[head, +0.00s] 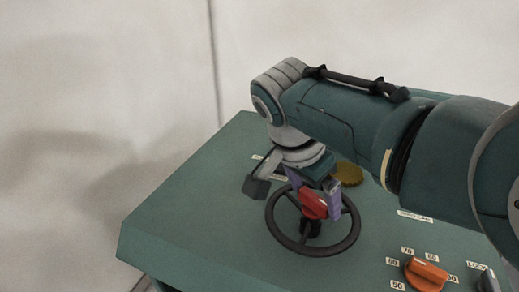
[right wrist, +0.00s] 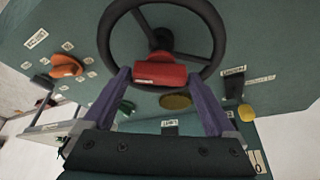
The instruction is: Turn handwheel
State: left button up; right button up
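My right gripper (head: 315,197) reaches down over the wheel's far side. Its two purple fingers flank the red block, with no clear gap at either end. In the right wrist view, the fingertips of my right gripper (right wrist: 159,78) meet both ends of the red block (right wrist: 160,72). The handwheel rim (right wrist: 216,35) and its spokes show beyond the block there. My left gripper is not in view.
The green cabinet top (head: 190,200) is clear on the left. An orange knob (head: 426,274) with number labels sits at lower right, near a dark switch (head: 488,281). A yellow-brown round cap (head: 348,174) lies close behind the wheel. A pale wall rises behind.

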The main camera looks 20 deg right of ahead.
aim_at(297, 221)
jog(key=shift+o, duration=0.4)
jog(key=shift+r, duration=0.15)
jog(key=p+v, duration=0.2)
jog(key=v, duration=0.7)
jog(key=shift+r, duration=0.3)
jog(key=shift+s+f, duration=0.1)
jog(key=shift+s, duration=0.05)
